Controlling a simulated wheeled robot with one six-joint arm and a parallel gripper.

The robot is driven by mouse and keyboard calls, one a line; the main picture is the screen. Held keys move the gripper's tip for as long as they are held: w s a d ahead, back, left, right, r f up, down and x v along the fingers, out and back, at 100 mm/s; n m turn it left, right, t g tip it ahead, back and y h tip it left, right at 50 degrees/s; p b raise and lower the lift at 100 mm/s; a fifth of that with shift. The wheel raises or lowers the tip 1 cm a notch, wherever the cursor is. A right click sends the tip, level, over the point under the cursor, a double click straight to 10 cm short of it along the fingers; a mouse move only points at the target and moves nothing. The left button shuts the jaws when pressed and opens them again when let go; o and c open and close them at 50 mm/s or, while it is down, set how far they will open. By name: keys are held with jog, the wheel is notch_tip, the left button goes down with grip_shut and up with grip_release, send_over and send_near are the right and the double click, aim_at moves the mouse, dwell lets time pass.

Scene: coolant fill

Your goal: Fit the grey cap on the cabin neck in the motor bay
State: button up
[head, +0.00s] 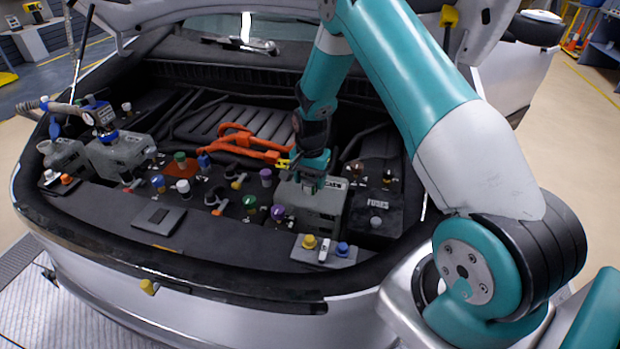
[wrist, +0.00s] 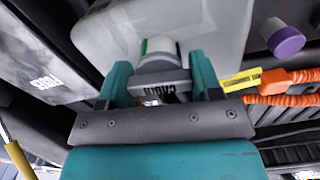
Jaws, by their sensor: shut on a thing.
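My gripper (head: 310,178) points down over the right-hand grey tank (head: 312,205) in the motor bay. In the wrist view my gripper (wrist: 162,78) has its two teal fingers on either side of a grey cap (wrist: 160,64) and is shut on it. A pale round part with a green mark (wrist: 158,45) shows at the cap, against the light grey tank (wrist: 220,25). Lettering that seems to read CABIN shows upside down between the fingers, partly hidden. The cabin neck itself is hidden, so I cannot tell whether the cap is seated on it.
A tray (head: 300,255) with yellow and blue caps lies in front of the tank. The dark FUSES box (head: 376,212) is at its right. Orange cables (head: 245,145) run behind, with a purple cap (head: 266,176) at left. Another tank (head: 122,153) stands far left.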

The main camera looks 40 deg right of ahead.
jog(key=shift+f+m, duration=0.1)
jog(key=shift+m, duration=0.8)
jog(key=m, duration=0.2)
jog(key=shift+s+m, duration=0.1)
jog(key=shift+m, duration=0.3)
jog(key=shift+m, duration=0.3)
jog(key=m, duration=0.3)
jog(key=o, duration=0.9)
jog(key=shift+a, duration=0.1)
